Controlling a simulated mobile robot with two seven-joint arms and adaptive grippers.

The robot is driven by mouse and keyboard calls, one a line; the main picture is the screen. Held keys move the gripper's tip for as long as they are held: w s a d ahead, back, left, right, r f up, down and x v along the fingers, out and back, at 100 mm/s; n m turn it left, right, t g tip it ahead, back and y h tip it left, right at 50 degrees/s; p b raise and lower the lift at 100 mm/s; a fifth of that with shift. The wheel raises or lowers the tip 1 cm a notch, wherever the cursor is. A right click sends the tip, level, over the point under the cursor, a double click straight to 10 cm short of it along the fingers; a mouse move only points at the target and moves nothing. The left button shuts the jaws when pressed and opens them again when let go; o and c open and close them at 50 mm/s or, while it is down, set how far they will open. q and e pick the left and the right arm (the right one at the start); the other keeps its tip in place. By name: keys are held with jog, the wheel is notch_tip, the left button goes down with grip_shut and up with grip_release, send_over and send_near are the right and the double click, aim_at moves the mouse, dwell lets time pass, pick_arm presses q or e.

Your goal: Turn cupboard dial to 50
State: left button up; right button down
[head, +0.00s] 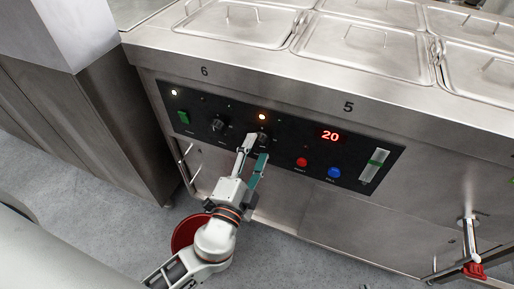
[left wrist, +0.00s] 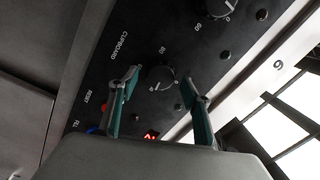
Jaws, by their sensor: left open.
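The cupboard dial (left wrist: 160,77) is a round black knob beside the "CUPBOARD" label in the left wrist view. In the head view the dial (head: 263,138) is partly hidden behind my fingertips. My left gripper (head: 254,149) is open at the black control panel (head: 240,129). In the left wrist view its fingers (left wrist: 159,82) stand on either side of the dial, with gaps visible. I cannot tell whether they touch it. The red display (head: 330,136) reads 20. An amber lamp (head: 262,117) is lit above the dial. My right gripper is not in view.
Another dial (head: 218,125) sits left on the panel. A red button (head: 302,162), a blue button (head: 334,173) and a slider with a green marker (head: 374,164) are to the right. A red bucket (head: 184,233) stands below, behind my arm. A red-handled tap (head: 474,269) sticks out lower right.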

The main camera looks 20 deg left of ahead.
pick_arm(q)
jog(key=s, duration=1)
jog(key=shift+s+f, duration=0.25)
jog(key=shift+s, duration=0.15)
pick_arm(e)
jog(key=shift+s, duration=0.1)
pick_arm(q)
jog(key=s+a+f+n+g+h+p, duration=0.3)
jog(key=s+f+n+g+p, duration=0.5)
jog(key=s+f+n+p, duration=0.1)
notch_tip(320, 180, down, 3)
jog(key=shift+s+a+r+p, duration=0.1)
jog(key=shift+s+a+p, duration=0.25)
jog(key=shift+s+p, duration=0.65)
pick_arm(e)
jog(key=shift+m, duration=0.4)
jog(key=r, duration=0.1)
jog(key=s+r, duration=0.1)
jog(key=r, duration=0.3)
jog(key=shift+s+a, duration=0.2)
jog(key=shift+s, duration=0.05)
pick_arm(q)
jog(key=shift+w, duration=0.2)
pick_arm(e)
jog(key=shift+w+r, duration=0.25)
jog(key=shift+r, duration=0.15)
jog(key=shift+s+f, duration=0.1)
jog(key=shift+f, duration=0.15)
